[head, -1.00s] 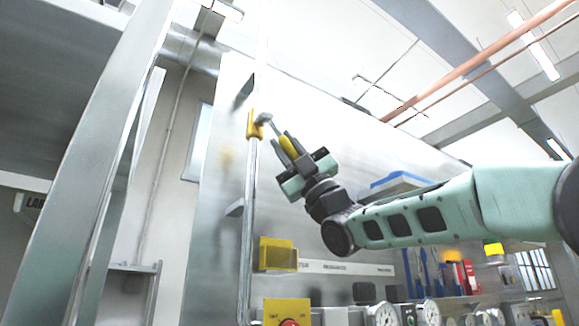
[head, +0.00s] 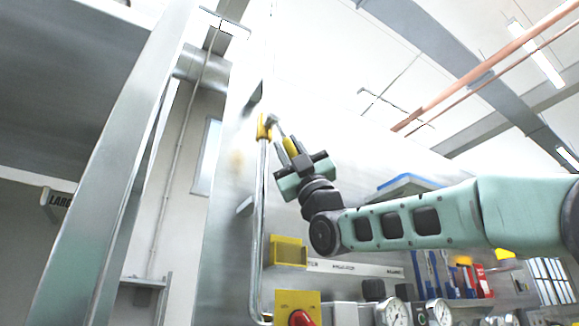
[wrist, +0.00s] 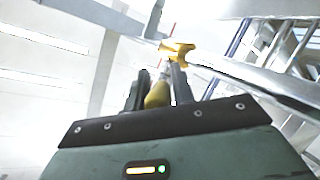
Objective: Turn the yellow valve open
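The yellow valve (head: 264,127) sits high on a vertical metal pipe in front of the large pale panel. A short grey lever runs from it down and right to a yellow handle grip (head: 292,147). My gripper (head: 291,145) reaches up from the lower right, with its dark fingers on either side of this grip. In the wrist view the yellow grip (wrist: 156,95) lies between my two fingers (wrist: 160,80) and nearly fills the gap. The fingers look shut on it. The yellow valve body (wrist: 178,50) shows just beyond the fingertips.
A yellow bin (head: 288,251) and a yellow plate with a red knob (head: 301,317) are lower on the panel. Gauges (head: 394,312) line the bottom. A blue-edged shelf (head: 408,185) is behind my arm. A metal post (head: 112,170) stands at left.

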